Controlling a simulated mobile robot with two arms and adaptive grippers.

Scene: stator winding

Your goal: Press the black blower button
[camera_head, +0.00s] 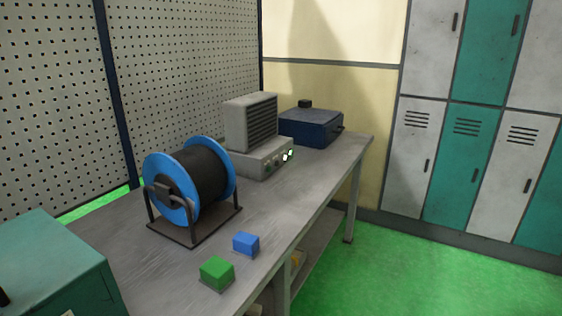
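A grey blower-like unit (250,122) with a dark slatted front stands toward the back of the workbench. Its base (262,158) carries a front panel with small knobs or buttons and bright white spots (288,155). The panel is too small in this view to tell which of these is the black button. Neither of my grippers is in view, and nothing is seen touching the panel.
The workbench (310,190) also holds a blue spool (173,190) with black winding on a stand, a blue block (246,243), a green block (216,273) and a dark blue box (312,127). A teal cabinet (60,265) is front left; lockers (450,165) stand right. Green floor (430,280) is open.

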